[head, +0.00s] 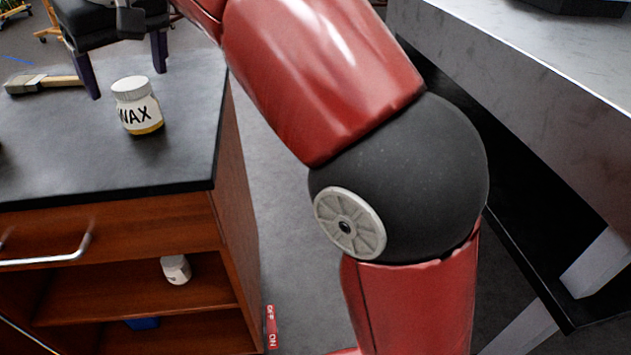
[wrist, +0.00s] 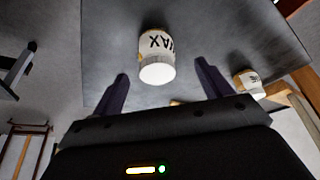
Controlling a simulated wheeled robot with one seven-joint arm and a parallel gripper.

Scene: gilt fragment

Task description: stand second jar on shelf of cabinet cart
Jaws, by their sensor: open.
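A white jar labelled WAX (head: 137,108), with a gold band at its base, stands upright on the dark top of the cabinet cart (head: 185,150). My gripper (head: 127,83) is open and empty at the upper left, with its two dark fingers apart just behind the jar. In the wrist view the WAX jar (wrist: 157,55) shows beyond the open fingers (wrist: 164,86), apart from them. A white jar (head: 175,269) stands on the cart's open shelf (head: 120,292). The wrist view shows another labelled jar (wrist: 249,84) at right; I cannot tell what it rests on.
A brush (head: 42,84) lies on the cart top at left. A drawer with a metal handle (head: 45,258) is above the shelf. A blue thing (head: 142,323) sits lower down. A grey table (head: 540,70) stands at right. The shelf beside its jar looks clear.

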